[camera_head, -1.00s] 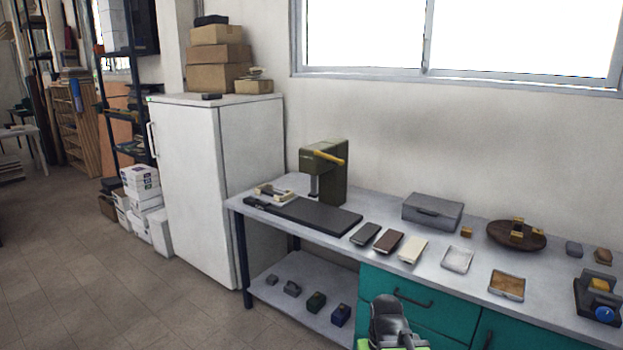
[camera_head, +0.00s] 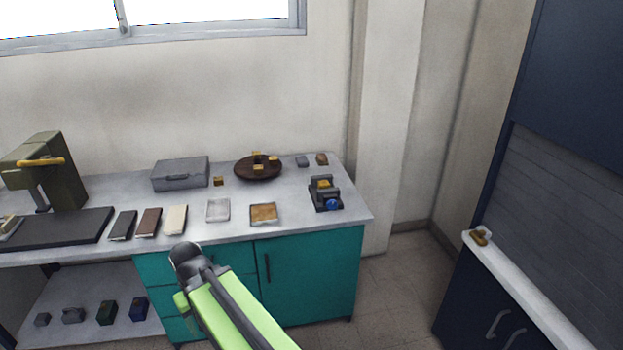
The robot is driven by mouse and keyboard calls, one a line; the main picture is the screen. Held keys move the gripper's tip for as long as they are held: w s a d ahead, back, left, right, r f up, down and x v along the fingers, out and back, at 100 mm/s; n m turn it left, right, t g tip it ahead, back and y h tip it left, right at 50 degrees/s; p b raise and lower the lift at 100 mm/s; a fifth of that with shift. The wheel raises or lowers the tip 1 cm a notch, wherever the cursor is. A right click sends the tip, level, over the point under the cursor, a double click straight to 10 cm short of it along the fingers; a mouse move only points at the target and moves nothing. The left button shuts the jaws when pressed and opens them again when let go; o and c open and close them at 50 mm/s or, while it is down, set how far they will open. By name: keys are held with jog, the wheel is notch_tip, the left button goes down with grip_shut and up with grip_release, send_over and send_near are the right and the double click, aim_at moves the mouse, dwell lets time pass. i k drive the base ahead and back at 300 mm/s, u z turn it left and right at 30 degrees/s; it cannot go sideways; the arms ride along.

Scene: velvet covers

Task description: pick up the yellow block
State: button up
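A small yellow-brown block (camera_head: 218,181) sits on the grey worktop, right of the grey case. Several small yellow blocks, one at the front (camera_head: 258,167), are on a round dark brown tray (camera_head: 243,174). Another yellow piece (camera_head: 322,184) sits on a dark device with a blue knob. I cannot tell which one is the task's block. My green arm with a dark joint shows at the bottom, in front of the teal cabinet. My gripper's fingers do not show.
The worktop (camera_head: 340,212) also holds a grey case (camera_head: 181,174), a green press (camera_head: 60,170), flat slabs, a clear dish (camera_head: 218,211) and a brown-filled tray (camera_head: 264,213). A wall pillar (camera_head: 385,130) and dark cabinet (camera_head: 480,290) stand right. Floor between is clear.

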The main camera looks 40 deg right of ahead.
aim_at(324, 184)
jog(key=z, duration=1.15)
jog(key=k, duration=0.6)
jog(key=z, duration=0.25)
jog(key=i, duration=0.6)
jog(key=u, duration=0.4)
jog(key=i, duration=1.1)
jog(key=u, duration=1.15)
jog(key=i, duration=0.35)
jog(key=u, duration=0.1)
